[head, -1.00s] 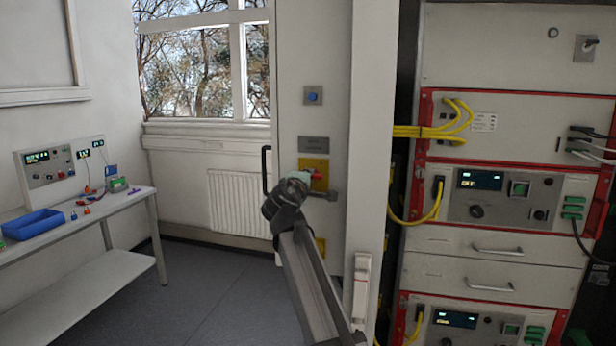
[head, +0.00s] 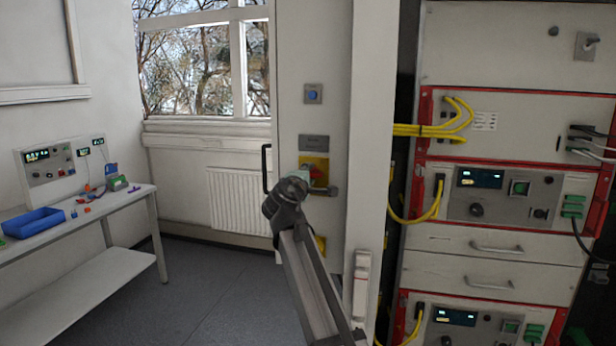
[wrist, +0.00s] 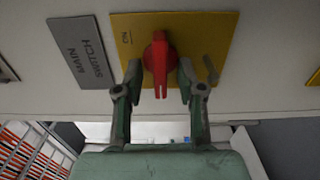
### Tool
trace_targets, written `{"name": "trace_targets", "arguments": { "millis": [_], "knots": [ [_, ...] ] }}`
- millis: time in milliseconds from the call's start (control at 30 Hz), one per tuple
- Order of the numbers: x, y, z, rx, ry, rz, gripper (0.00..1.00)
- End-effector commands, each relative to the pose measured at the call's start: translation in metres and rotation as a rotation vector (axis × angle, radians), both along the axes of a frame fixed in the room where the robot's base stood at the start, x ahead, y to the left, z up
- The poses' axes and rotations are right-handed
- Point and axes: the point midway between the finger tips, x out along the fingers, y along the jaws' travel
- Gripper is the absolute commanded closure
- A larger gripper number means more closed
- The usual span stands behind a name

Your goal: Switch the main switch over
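The main switch is a red rotary knob (wrist: 160,64) on a yellow plate (wrist: 200,32) with an "ON" mark at its left. A grey "MAIN SWITCH" label (wrist: 80,52) is beside the plate. In the head view the red knob (head: 319,176) shows partly, on the tall white cabinet panel, behind my gripper (head: 304,178). In the wrist view my gripper (wrist: 160,76) is open, with one fingertip on each side of the knob. Small gaps seem to show between the fingers and the knob's grip. Whether either finger touches its wider part I cannot tell.
A blue button (head: 313,95) sits higher on the panel, and a black door handle (head: 266,170) is at its left edge. A rack (head: 500,65) with yellow cables stands at the right. A bench (head: 100,209) with a blue tray (head: 35,232) is at the left.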

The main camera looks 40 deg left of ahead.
Motion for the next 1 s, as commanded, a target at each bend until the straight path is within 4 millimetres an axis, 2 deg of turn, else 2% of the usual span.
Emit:
{"name": "trace_targets", "arguments": {
  "millis": [267,700,900,1000],
  "knots": [
    [-0.01,-0.005,-0.001,0.0,0.001,0.0,0.61],
    [-0.081,-0.038,-0.001,0.001,0.0,0.002,0.61],
    [-0.103,-0.047,0.0,0.0,-0.001,0.001,0.61],
    [-0.108,-0.049,0.0,0.0,-0.001,0.0,0.61]
  ]
}}
